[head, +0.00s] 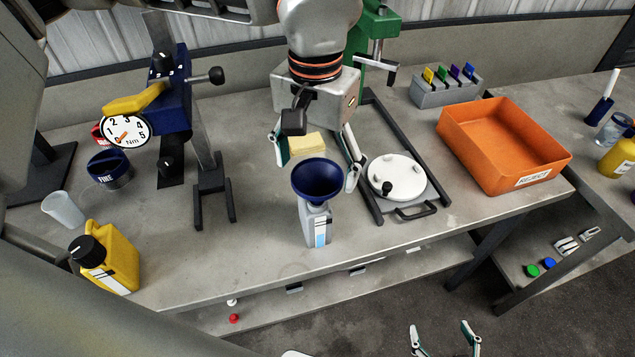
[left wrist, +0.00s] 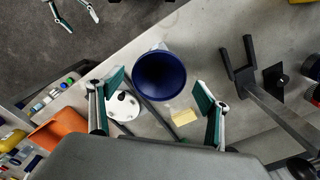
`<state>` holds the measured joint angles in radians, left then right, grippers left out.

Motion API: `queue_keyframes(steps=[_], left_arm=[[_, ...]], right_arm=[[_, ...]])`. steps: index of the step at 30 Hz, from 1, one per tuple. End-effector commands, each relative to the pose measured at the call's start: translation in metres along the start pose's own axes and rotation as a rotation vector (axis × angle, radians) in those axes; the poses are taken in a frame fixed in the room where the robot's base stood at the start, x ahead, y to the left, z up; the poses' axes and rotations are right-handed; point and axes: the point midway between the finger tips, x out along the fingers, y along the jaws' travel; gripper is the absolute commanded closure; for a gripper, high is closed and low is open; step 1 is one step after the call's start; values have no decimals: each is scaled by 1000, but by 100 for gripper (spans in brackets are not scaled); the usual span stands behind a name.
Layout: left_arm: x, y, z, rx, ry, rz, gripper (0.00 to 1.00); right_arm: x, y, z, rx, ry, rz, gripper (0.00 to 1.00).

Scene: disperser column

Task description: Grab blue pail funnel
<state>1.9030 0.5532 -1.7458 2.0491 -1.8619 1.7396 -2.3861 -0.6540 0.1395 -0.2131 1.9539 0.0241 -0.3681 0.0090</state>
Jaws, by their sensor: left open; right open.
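The blue funnel (head: 318,181) stands mouth up in the top of a grey bottle (head: 316,225) near the table's front edge. It also shows in the left wrist view (left wrist: 160,76), as a dark blue round mouth. My left gripper (head: 316,173) is open, with one finger on each side of the funnel's rim in the picture. In the left wrist view its fingers (left wrist: 159,88) are spread wider than the funnel, with nothing gripped. I cannot tell whether they touch the rim. My right gripper (head: 446,340) is open and empty beyond the table's front edge.
Yellow notes (head: 307,143) lie behind the funnel. A round white lid (head: 396,170) sits on a dark frame to its right, and an orange bin (head: 500,185) stands further right. A dark stand (head: 214,190) and yellow jug (head: 108,258) are on the left.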

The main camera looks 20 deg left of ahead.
Motion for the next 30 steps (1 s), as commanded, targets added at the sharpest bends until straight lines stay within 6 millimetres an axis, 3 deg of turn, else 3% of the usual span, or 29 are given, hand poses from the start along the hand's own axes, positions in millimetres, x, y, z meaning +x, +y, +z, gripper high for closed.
queue_keyframes(steps=[6,15,19,20,30], left_arm=[[27,1,-1,0,-2,1,23],[31,1,-2,0,0,1,23],[31,1,-2,0,0,1,57],[31,1,-2,0,0,1,61],[30,1,-2,0,0,1,64]], right_arm=[[0,2,-11,-1,17,3,24],[0,3,-13,0,21,4,24],[0,3,-11,0,18,4,24],[0,3,-11,0,17,4,24],[1,2,-7,0,11,3,24]])
